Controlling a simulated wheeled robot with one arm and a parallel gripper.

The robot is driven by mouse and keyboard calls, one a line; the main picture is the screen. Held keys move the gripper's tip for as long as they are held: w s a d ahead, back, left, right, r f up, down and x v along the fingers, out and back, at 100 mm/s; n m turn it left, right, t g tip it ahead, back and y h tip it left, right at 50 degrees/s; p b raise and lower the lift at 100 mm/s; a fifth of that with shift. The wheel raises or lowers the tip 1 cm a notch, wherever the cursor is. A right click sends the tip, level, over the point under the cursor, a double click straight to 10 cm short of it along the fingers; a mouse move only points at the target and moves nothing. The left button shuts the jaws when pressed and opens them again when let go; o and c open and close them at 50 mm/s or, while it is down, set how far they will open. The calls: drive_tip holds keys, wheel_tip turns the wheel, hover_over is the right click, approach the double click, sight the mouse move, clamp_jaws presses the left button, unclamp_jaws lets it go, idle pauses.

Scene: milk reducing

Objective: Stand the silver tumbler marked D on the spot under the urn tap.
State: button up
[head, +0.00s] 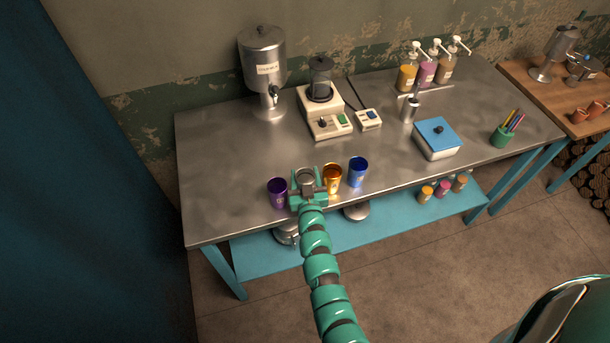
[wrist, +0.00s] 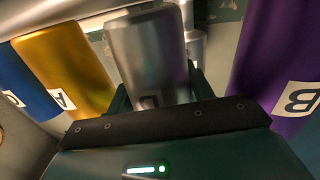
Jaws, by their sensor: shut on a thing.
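The silver tumbler (head: 306,175) stands between a purple tumbler (head: 278,192) and a gold tumbler (head: 332,178) at the front of the steel table. My gripper (head: 307,188) is shut on it. In the wrist view the silver tumbler (wrist: 148,55) is between my fingers, its label mostly hidden by my gripper. There the gold tumbler (wrist: 65,68) shows an A and the purple tumbler (wrist: 284,70) a B. A blue tumbler (head: 358,171) is right of the gold one. The urn (head: 262,60) stands at the back left, its tap (head: 273,90) facing forward.
The steel table (head: 225,160) is clear between the tumblers and the urn. A blue-lidded box (head: 437,138) and pump bottles (head: 427,70) are farther right.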

drive_tip(key=shift+f, duration=0.35)
drive_tip(key=o, duration=1)
drive_tip(key=shift+o, duration=0.2)
drive_tip(key=shift+r, duration=0.2)
drive_tip(key=s+d+p, duration=0.1)
drive_tip(key=s+d, duration=0.1)
drive_tip(key=s, duration=1.5)
drive_tip(key=shift+s+d+r, duration=0.15)
drive_tip(key=shift+d+r, duration=0.05)
drive_tip(key=shift+r, duration=0.05)
